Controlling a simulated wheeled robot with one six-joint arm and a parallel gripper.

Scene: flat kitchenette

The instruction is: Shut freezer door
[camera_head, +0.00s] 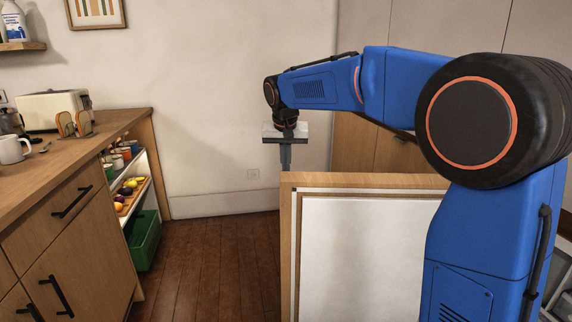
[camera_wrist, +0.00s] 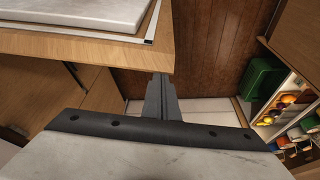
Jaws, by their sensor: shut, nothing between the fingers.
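The freezer door (camera_head: 365,245) stands open, with a wood front panel edge and a white inner face turned toward the head camera. In the wrist view its wood edge (camera_wrist: 95,47) and white inner side fill the upper left. My gripper (camera_head: 286,160) points down at the door's free top corner, on the far, wood-front side. Its fingers are together and empty, and they also show in the wrist view (camera_wrist: 160,92) beside the door's corner. I cannot tell whether they touch the door. The lower fingertips are hidden behind the door in the head view.
A wood counter (camera_head: 75,150) with a toaster (camera_head: 52,108) and a white mug (camera_head: 13,150) runs along the left. Open shelves with fruit and a green crate (camera_head: 143,240) are at its end. Bare wood floor (camera_head: 210,255) lies between counter and door. Tall cabinets (camera_head: 430,35) stand behind.

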